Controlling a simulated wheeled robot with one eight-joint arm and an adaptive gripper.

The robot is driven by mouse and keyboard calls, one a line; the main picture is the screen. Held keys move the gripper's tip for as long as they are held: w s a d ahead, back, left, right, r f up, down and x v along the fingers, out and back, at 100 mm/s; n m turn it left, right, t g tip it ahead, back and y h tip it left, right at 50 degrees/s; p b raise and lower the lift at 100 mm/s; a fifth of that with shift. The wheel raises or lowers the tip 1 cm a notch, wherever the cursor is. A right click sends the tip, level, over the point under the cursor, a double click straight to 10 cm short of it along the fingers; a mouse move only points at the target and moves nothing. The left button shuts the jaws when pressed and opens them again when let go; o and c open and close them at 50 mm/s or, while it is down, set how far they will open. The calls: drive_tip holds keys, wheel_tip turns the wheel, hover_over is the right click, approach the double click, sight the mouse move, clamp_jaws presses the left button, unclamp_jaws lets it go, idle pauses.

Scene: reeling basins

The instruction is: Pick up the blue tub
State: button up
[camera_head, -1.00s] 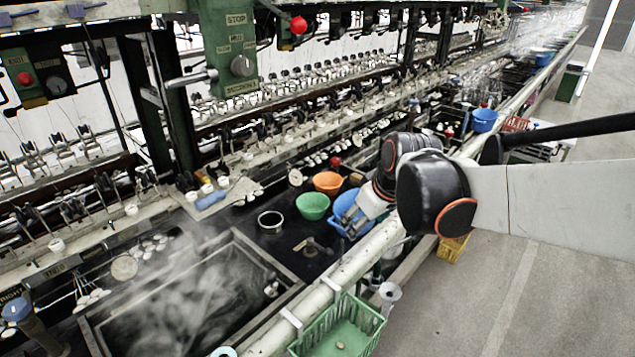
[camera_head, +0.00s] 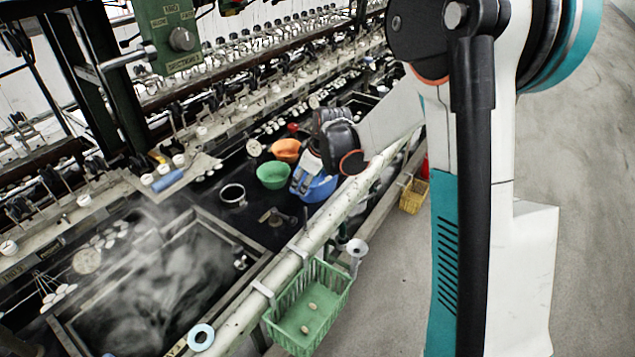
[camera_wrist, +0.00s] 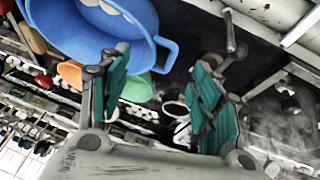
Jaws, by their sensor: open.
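The blue tub (camera_head: 322,189) stands on the dark bench beside the pale rail in the head view. My gripper (camera_head: 299,182) is over its left side and hides part of it. In the wrist view the blue tub (camera_wrist: 62,32) fills the upper left, with several white things inside. My gripper (camera_wrist: 163,72) is open there, its two green-padded fingers apart. A lug on the tub's rim (camera_wrist: 164,56) shows between the fingers. I cannot tell whether either finger touches the tub.
A green bowl (camera_head: 272,175) and an orange bowl (camera_head: 286,149) stand close left of the tub. A metal pot (camera_head: 232,194) is farther left, near a steaming basin (camera_head: 205,275). The pale rail (camera_head: 330,218) runs along the front, with a green basket (camera_head: 335,285) hanging there.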

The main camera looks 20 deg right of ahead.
drive_tip(key=shift+b+x, duration=1.35)
drive_tip(key=shift+x, duration=2.65)
drive_tip(key=shift+a+r, duration=0.1)
drive_tip(key=c, duration=1.3)
